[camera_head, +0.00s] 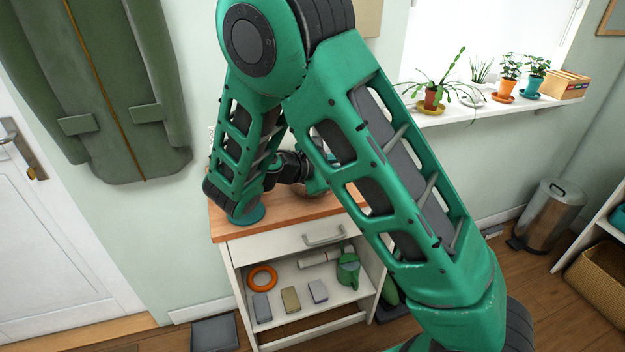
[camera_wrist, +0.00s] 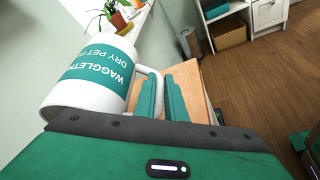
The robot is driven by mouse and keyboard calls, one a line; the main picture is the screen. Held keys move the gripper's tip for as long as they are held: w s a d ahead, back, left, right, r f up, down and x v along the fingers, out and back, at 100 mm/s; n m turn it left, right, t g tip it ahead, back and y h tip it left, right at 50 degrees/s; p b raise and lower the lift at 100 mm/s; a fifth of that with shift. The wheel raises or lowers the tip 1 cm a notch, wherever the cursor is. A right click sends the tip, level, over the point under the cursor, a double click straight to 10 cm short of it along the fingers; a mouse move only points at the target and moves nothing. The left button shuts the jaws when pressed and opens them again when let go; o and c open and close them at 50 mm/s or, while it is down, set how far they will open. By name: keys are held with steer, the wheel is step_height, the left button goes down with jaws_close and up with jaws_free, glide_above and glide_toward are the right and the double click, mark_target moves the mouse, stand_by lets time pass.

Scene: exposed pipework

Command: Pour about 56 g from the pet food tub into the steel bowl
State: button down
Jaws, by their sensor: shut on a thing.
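The pet food tub (camera_wrist: 100,72) is a white jug-like container with a teal label reading partly "WAGGLET... DRY PET", seen in the wrist view. The lettering is upside down there, and the contents and mouth are not visible. My gripper (camera_wrist: 164,92) is shut on the tub's white handle, with the tub body beside the fingers. In the head view my arm hides most of the tub and the gripper. A rounded, greyish-brown edge behind my arm may be the steel bowl (camera_head: 318,192) on the wooden cabinet top; too little shows to tell what is inside.
The white cabinet has a wooden top (camera_head: 235,226) and an open shelf holding an orange ring (camera_head: 262,278), small blocks and a green watering can (camera_head: 347,268). Potted plants stand on the windowsill (camera_head: 450,118). A steel bin (camera_head: 548,212) stands right, with wooden floor clear in front.

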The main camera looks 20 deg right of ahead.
steer(key=shift+a+r+t+h+p, duration=0.15)
steer(key=shift+r+t+h+p, duration=0.15)
steer(key=shift+r+h+p, duration=0.75)
stand_by(2.6)
steer(key=shift+f, duration=0.35)
steer(key=y, duration=0.1)
steer(key=f+y, duration=0.1)
steer(key=y, duration=0.1)
steer(key=shift+d+f, duration=0.25)
steer(key=shift+a+f+m+g+y, duration=0.1)
steer(key=shift+f+m+g+y, duration=0.2)
steer(key=shift+f+g+y, duration=0.1)
